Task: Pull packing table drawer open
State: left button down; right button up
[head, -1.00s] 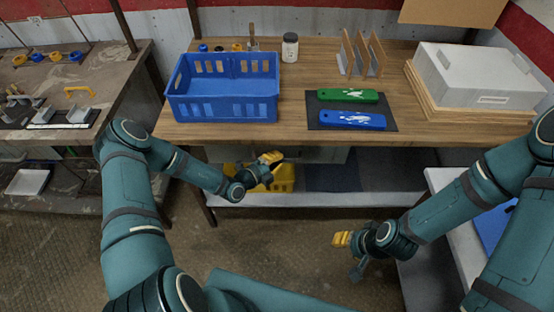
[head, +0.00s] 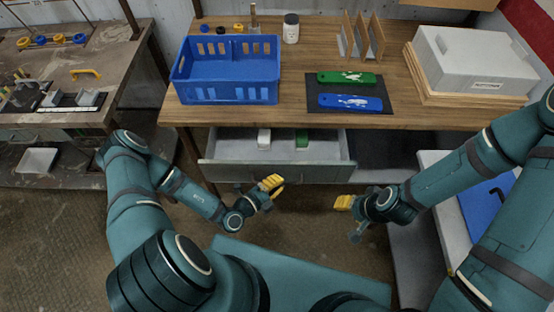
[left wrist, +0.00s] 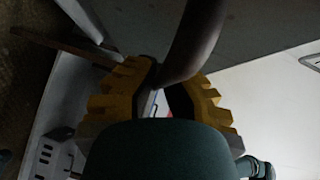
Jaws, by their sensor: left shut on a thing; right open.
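The packing table (head: 230,118) has a wooden top, and its drawer (head: 276,173) is pulled out below the front edge. Inside the drawer a white item (head: 264,138) and a green item (head: 302,138) show. My left gripper (head: 274,187) is at the middle of the drawer front. In the left wrist view its yellow fingers (left wrist: 165,92) are shut on the dark curved drawer handle (left wrist: 192,42). The handle is hidden in the head view. My right gripper (head: 343,203) is open and empty, right of the left gripper and below the drawer front.
A blue crate (head: 225,92), a green tool (head: 350,78), a blue tool (head: 350,103) and a white box (head: 474,58) are on the tabletop. A side table with a blue panel (head: 478,205) stands at the right. The floor in front of the drawer (head: 290,235) is open.

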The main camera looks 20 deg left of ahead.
pick_arm(q)
jog(key=s+d+p, duration=0.1)
jog(key=s+d, duration=0.1)
jog(key=s, duration=0.4)
jog(key=shift+s, duration=0.3)
jog(key=shift+d, duration=0.1)
jog(key=c, duration=1)
grip_release()
jog(key=v, duration=1.2)
jog(key=shift+r, duration=0.1)
